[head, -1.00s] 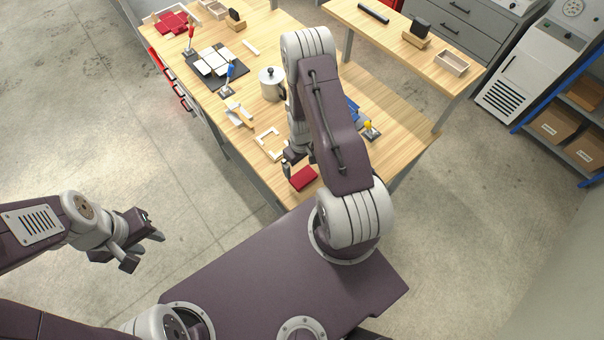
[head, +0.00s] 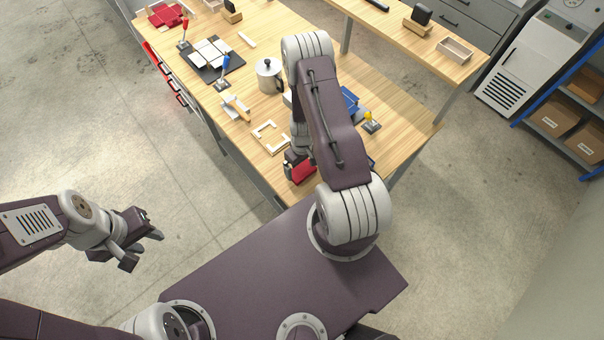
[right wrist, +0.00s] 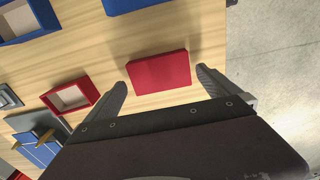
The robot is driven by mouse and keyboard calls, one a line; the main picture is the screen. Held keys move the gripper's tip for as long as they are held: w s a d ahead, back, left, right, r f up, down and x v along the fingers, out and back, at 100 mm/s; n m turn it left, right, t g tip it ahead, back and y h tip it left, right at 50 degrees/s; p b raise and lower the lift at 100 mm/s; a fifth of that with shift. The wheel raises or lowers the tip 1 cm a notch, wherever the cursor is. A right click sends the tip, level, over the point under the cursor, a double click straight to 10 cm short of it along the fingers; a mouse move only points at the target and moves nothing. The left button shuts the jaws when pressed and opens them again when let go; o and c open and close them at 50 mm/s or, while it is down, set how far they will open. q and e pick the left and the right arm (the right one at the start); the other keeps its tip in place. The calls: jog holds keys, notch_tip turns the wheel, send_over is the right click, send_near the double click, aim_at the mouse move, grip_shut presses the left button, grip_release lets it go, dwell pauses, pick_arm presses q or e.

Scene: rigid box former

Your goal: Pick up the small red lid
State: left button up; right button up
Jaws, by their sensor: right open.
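The small red lid (right wrist: 159,72) lies on the wooden table in the right wrist view, between the two fingers of my right gripper (right wrist: 163,88). The fingers are apart, one to each side of the lid, and a gap shows on both sides. In the head view the lid (head: 302,170) is near the table's front edge, partly covered by my right gripper (head: 299,163). My left gripper (head: 143,244) hangs over the floor at the left, away from the table, with its fingers apart and nothing between them.
A small open red box (right wrist: 71,97) stands left of the lid in the right wrist view. Blue parts lie near the table edges there. In the head view a pale frame fixture (head: 270,136), a metal pot (head: 268,75) and a yellow-topped lever (head: 370,120) stand on the table.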

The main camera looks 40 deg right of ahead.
aim_at(302, 176)
notch_tip(302, 176, down, 3)
jog(key=shift+r+b, duration=0.1)
jog(key=shift+b, duration=0.5)
jog(key=shift+w+r, duration=0.1)
pick_arm(q)
notch_tip(302, 176, down, 2)
jog(key=shift+f, duration=0.2)
pick_arm(e)
jog(key=c, duration=1.1)
pick_arm(q)
jog(key=shift+r, duration=0.1)
pick_arm(e)
jog(key=shift+o, duration=0.2)
jog(key=shift+r, duration=0.1)
